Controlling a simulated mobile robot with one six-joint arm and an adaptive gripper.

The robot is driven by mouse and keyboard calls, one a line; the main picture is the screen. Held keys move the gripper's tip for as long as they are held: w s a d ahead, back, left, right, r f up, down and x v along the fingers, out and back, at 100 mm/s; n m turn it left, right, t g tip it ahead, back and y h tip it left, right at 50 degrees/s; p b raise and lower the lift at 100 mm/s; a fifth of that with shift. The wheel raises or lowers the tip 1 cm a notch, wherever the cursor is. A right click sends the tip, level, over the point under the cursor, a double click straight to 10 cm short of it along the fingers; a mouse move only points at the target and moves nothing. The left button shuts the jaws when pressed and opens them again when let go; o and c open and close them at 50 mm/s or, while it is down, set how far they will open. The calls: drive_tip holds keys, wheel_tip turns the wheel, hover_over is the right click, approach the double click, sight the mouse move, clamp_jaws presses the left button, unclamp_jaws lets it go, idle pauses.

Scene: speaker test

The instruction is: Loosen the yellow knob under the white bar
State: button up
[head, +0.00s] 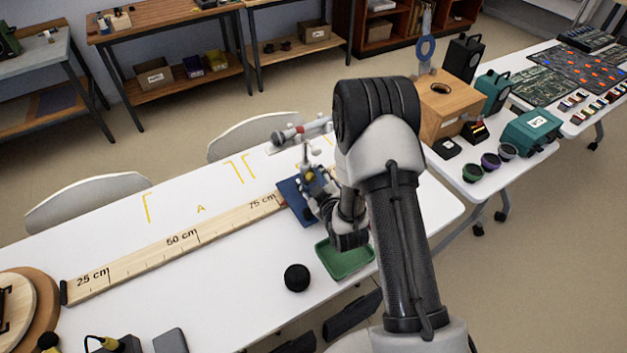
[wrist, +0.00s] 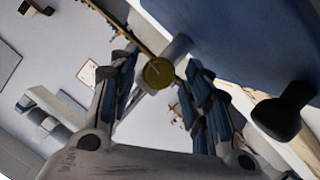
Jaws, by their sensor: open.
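The yellow knob (wrist: 158,73) shows as a round, dull yellow disc in the wrist view, at the end of a light grey stem. My gripper (wrist: 160,66) is open, with one blue-grey finger to the left of the knob and one to the right. Gaps show between the knob and both fingers, so I see no contact. In the head view the white bar (head: 312,130), with a red ring near its left end, lies above a blue base plate (head: 290,190). My gripper (head: 322,188) is beside that stand, partly hidden by my arm.
A wooden ruler board (head: 180,243) runs along the white table to the blue plate. A wooden box (head: 450,105) stands on the table at right. The table's front middle is mostly clear.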

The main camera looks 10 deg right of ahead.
drive_tip(key=v, duration=0.7)
drive_tip(key=shift+s+r, duration=0.2)
drive_tip(key=shift+s, duration=0.05)
